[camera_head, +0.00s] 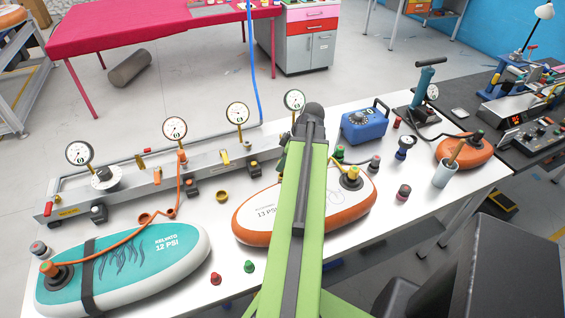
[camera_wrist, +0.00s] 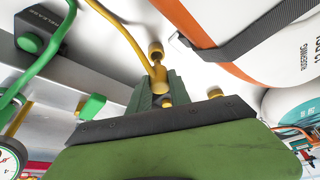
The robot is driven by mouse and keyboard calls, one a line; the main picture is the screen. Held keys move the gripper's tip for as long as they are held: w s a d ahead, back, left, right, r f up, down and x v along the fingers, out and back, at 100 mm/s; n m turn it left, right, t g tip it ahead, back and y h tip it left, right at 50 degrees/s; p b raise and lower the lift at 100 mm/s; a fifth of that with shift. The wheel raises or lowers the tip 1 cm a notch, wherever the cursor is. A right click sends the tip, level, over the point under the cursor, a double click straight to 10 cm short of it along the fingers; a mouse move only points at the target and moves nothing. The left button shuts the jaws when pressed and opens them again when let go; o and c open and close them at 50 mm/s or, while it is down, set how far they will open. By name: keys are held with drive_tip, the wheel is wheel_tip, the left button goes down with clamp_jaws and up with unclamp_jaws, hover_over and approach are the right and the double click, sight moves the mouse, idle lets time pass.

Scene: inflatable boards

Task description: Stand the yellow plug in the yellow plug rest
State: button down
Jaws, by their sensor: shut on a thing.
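In the wrist view my gripper (camera_wrist: 158,92) has dark green jaws shut on the yellow plug (camera_wrist: 160,77), whose yellow hose (camera_wrist: 125,32) runs up and left. The jaws hide part of the plug. In the head view my green arm hides the gripper and the held plug. A small yellow cup, which looks like the yellow plug rest (camera_head: 222,196), stands on the white bench left of my arm, in front of the grey rail.
An orange-rimmed board (camera_head: 249,226) lies under my arm, with a yellow-capped valve (camera_head: 352,175). A teal board (camera_head: 150,255) lies at left with an orange hose. Gauges stand along the grey rail (camera_head: 140,188).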

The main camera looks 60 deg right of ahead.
drive_tip(key=shift+f, duration=0.15)
drive_tip(key=shift+f+b, duration=0.35)
drive_tip(key=shift+b, duration=0.15)
drive_tip(key=shift+f+b, duration=1.15)
drive_tip(key=c, duration=1.1)
unclamp_jaws()
drive_tip(key=shift+r, duration=0.1)
drive_tip(key=p+v, duration=1.6)
drive_tip(key=v, duration=0.1)
drive_tip(key=shift+r, duration=0.25)
